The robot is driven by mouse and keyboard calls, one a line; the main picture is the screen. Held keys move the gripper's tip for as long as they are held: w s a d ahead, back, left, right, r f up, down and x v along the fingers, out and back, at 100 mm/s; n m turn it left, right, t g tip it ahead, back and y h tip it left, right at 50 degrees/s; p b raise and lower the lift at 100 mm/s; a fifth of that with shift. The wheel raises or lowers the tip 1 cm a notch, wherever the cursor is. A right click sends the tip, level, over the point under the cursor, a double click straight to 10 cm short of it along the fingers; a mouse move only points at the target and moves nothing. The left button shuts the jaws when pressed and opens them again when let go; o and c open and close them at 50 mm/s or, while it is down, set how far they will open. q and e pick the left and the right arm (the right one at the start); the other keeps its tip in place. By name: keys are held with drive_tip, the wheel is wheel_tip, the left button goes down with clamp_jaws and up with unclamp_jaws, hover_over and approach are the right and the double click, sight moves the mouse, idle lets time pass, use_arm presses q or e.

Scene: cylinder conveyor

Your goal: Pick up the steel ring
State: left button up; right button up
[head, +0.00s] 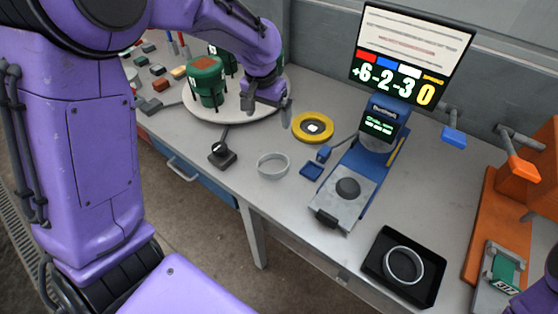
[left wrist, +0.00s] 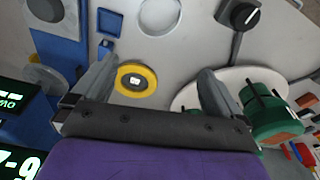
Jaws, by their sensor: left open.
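A pale grey metal ring (head: 273,177) lies flat on the bench between the black knob box and the small blue tray. It also shows at the top of the left wrist view (left wrist: 160,34). A second, whiter ring (head: 405,283) lies in a black tray (head: 376,275) at the front right. A thick yellow ring (head: 301,122) lies behind the grey ring; it also shows in the left wrist view (left wrist: 124,77). My left gripper (head: 268,108) is open and empty above the bench, behind the grey ring and left of the yellow one. My right gripper is out of view.
A white turntable (head: 228,113) carries green cylinders (head: 206,80) beside my left gripper. A black knob box (head: 222,156) stands left of the grey ring. A blue scale stand (head: 378,138) and its screen stand to the right, near orange fixtures (head: 500,205).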

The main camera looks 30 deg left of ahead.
use_arm(q)
drive_tip(key=f+b, duration=0.2)
drive_tip(key=f, duration=0.4)
drive_tip(key=f+b, duration=0.3)
drive_tip(key=f, duration=0.3)
drive_tip(key=f+b, duration=0.2)
drive_tip(key=f, duration=0.4)
drive_tip(key=shift+w+d+f+b, duration=0.25)
drive_tip(key=shift+d+f+b, duration=0.05)
drive_tip(key=shift+w+f, duration=0.2)
drive_tip(key=shift+f, duration=0.35)
drive_tip(key=shift+r, duration=0.1)
drive_tip(key=c, duration=0.8)
